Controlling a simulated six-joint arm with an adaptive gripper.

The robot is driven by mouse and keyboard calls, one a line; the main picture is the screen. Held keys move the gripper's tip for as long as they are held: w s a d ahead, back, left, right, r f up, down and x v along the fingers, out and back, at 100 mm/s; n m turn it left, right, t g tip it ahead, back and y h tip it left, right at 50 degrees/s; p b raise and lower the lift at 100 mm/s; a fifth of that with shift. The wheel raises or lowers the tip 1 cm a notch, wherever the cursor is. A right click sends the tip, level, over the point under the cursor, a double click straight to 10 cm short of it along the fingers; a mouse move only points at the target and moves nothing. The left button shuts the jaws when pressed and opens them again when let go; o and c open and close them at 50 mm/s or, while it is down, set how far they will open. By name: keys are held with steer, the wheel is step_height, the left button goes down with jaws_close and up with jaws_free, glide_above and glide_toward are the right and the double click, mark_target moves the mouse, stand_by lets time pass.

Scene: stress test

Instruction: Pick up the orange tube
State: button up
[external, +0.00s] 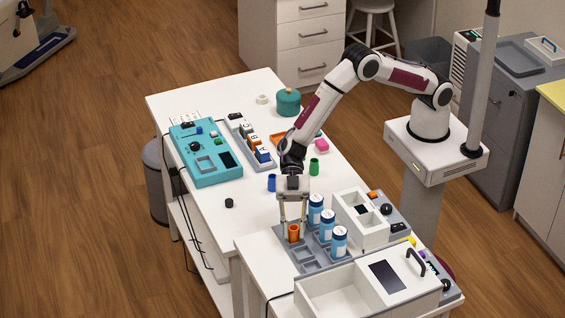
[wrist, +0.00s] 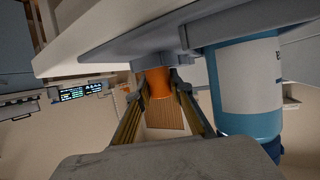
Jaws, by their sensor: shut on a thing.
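The orange tube (external: 294,234) stands at the left end of the grey rack (external: 283,233), at its back row. In the wrist view the orange tube (wrist: 158,84) sits between the two fingers of my gripper (wrist: 160,92). My gripper (external: 293,226) points down from above and is shut on the tube, one finger on each side. The tube's lower end is close to the rack; I cannot tell whether it is still seated in a slot. A blue-and-white bottle (wrist: 247,85) is close beside the right finger in the wrist view.
Several blue bottles with white labels (external: 327,224) stand in the rack just right of my gripper. A blue cup (external: 272,183) and green cup (external: 314,167) stand behind. The table's left front is mostly clear.

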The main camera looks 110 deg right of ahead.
steer(key=shift+r, duration=0.2)
step_height(320, 180, up, 10)
steer(key=shift+f, duration=0.15)
stand_by(0.4)
